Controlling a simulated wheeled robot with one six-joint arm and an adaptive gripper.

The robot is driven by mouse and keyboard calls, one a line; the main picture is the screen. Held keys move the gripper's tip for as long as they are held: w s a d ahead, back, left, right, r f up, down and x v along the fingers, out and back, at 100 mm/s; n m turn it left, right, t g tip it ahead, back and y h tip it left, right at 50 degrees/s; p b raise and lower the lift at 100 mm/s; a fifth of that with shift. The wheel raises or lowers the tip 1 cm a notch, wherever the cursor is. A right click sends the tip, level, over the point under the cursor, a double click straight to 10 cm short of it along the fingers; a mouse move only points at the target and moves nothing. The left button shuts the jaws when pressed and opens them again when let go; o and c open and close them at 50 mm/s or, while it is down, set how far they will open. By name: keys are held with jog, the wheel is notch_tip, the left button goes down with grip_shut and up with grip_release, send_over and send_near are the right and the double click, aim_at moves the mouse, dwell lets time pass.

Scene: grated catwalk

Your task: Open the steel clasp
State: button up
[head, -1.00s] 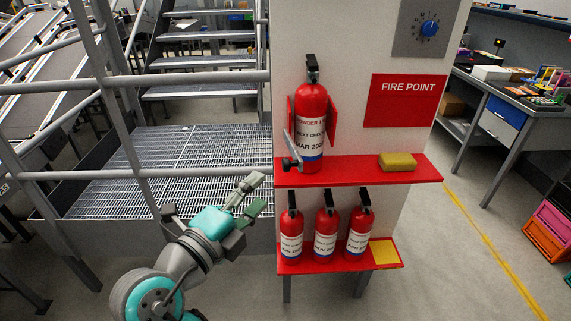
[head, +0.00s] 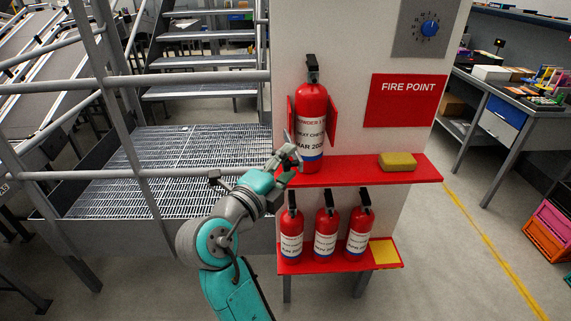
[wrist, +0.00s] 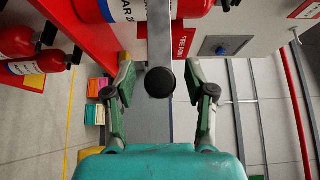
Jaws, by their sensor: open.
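The steel clasp (wrist: 158,40) is a flat grey bar ending in a round black knob (wrist: 160,82). In the wrist view the knob sits between the two fingers of my gripper (wrist: 162,86), with a gap on each side. In the head view my gripper (head: 291,162) is at the left front of the large red extinguisher (head: 311,115) and hides the knob; a bit of the bar (head: 287,137) shows above the fingers. The extinguisher stands upright between red bracket sides (head: 332,122). My gripper is open and empty.
The upper red shelf (head: 350,173) carries a yellow sponge-like block (head: 397,161) at right. Several smaller extinguishers (head: 326,235) stand on the lower shelf. A grey railing (head: 200,78) and grated platform (head: 180,160) lie left.

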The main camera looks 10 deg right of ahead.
grip_shut()
jog(key=shift+a, duration=0.1)
